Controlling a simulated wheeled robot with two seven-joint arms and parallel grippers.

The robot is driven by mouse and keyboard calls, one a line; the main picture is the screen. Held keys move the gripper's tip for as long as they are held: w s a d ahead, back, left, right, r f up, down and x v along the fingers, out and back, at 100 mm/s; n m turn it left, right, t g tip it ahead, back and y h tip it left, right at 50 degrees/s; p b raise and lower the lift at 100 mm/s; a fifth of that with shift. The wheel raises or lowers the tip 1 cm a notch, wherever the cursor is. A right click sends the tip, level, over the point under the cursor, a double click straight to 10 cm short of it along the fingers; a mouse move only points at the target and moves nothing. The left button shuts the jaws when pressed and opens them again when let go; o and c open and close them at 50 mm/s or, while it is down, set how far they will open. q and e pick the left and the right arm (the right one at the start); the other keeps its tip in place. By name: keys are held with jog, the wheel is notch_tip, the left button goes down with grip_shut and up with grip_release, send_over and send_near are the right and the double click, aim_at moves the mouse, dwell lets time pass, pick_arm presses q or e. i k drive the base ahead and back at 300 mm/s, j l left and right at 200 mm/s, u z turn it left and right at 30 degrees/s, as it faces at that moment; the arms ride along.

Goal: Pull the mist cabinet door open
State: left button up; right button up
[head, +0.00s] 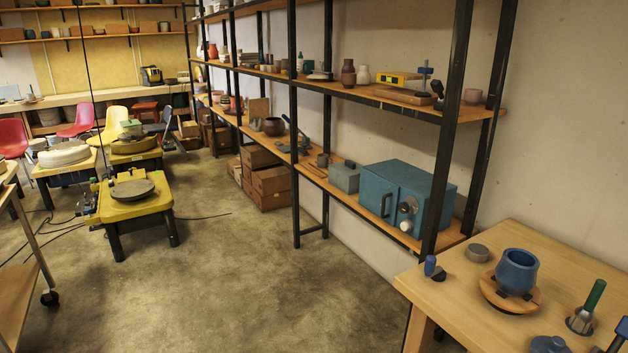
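A blue box-shaped cabinet (440,204), which looks like the mist cabinet, sits on the lower shelf of the black-framed rack, right of centre. The door appears closed, flush with the body. A black rack post stands in front of the cabinet's right part and hides some of it. Neither of my grippers is in view.
A grey box (345,178) stands left of the cabinet. A wooden table (455,291) with a blue pot (516,271) and tools fills the lower right. A yellow wheel stand (134,204) is at the left. The concrete floor (220,290) before the rack is clear.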

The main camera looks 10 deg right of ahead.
aim_at(379, 196)
jog(key=i+j+z, duration=0.1)
jog(key=i+z, duration=0.15)
jog(key=i, duration=0.4)
jog(key=i+j+z, duration=0.2)
jog(key=i, duration=0.45)
jog(key=i+j+z, duration=0.1)
jog(key=i+z, duration=0.2)
jog(key=i+j+z, duration=0.15)
jog(key=i+z, duration=0.15)
